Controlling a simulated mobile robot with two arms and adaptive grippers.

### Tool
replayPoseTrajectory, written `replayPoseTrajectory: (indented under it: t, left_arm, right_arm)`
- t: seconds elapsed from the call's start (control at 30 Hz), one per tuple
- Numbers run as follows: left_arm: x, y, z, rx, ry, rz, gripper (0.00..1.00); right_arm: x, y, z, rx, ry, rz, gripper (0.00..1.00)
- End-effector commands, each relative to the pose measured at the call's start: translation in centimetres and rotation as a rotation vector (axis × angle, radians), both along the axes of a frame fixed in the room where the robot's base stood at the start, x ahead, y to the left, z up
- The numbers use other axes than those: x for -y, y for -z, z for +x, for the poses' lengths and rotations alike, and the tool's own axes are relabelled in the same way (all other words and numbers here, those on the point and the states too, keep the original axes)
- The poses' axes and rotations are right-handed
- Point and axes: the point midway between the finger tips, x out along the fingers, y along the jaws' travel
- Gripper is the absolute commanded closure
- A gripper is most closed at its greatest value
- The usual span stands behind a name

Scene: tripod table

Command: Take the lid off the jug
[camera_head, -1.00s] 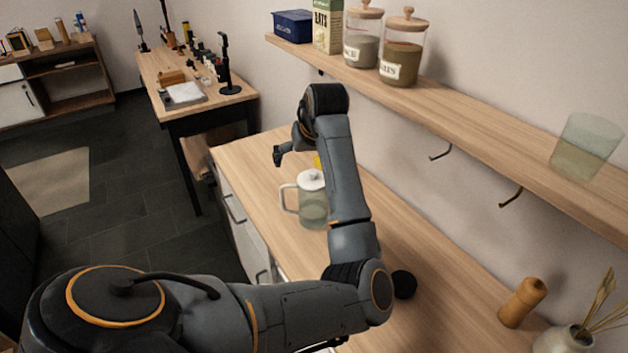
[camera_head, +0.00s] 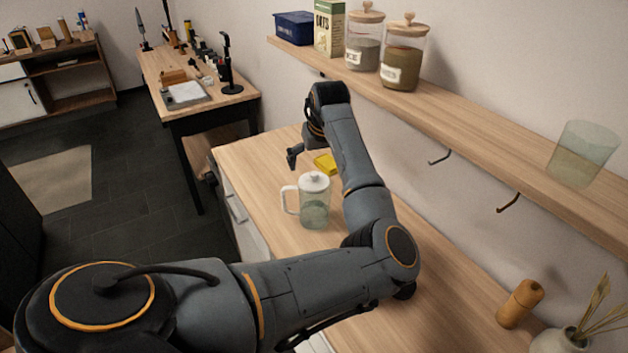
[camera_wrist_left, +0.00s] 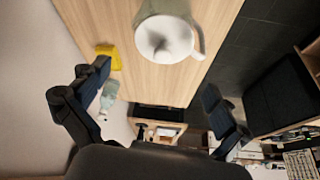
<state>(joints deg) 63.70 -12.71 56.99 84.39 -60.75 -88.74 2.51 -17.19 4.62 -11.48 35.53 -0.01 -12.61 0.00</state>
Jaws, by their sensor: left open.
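The jug (camera_head: 314,208) is a greenish see-through pitcher with a handle on its left side in the head view. Its white lid (camera_head: 314,182) with a small knob sits on top. In the left wrist view the lid (camera_wrist_left: 164,40) shows from above at the top, with the jug's handle (camera_wrist_left: 199,42) to its right. My left gripper (camera_head: 294,156) is behind and above the jug in the head view, apart from it. In the left wrist view the left gripper (camera_wrist_left: 156,88) has its fingers spread wide, with nothing between them. My right gripper is not in view.
A yellow item (camera_head: 325,164) lies on the wooden counter (camera_head: 255,160) behind the jug. A wall shelf (camera_head: 470,120) with jars and a glass (camera_head: 582,154) runs above the counter. A pepper mill (camera_head: 521,303) and a vase (camera_head: 562,341) stand at the near right.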

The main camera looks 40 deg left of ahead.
Motion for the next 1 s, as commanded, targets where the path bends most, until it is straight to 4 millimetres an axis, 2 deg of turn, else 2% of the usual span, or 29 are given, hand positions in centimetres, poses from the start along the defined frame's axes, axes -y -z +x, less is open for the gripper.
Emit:
replayPoseTrajectory:
  t: [0.27, 0.4, 0.67, 0.77, 0.9, 1.0]
  left_arm:
    - [0.1, 3.4, -0.1, -0.005, 0.002, -0.003, 0.00]
    - [-0.6, 4.9, 0.3, -0.001, 0.001, -0.001, 0.00]
    - [-0.7, 5.4, 0.4, 0.000, 0.000, -0.001, 0.00]
    - [-0.7, 5.4, 0.4, 0.000, 0.000, -0.001, 0.16]
    - [-0.7, 5.4, 0.4, 0.000, 0.000, -0.001, 0.45]
    - [-0.7, 5.4, 0.4, 0.000, 0.000, -0.001, 0.45]
  right_arm:
    - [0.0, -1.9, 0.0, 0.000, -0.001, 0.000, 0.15]
    - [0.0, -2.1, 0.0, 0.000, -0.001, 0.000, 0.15]
    - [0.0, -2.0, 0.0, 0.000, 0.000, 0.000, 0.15]
    - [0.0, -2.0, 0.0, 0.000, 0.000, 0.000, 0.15]
    - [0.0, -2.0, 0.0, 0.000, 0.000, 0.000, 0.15]
    - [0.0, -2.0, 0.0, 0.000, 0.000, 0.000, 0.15]
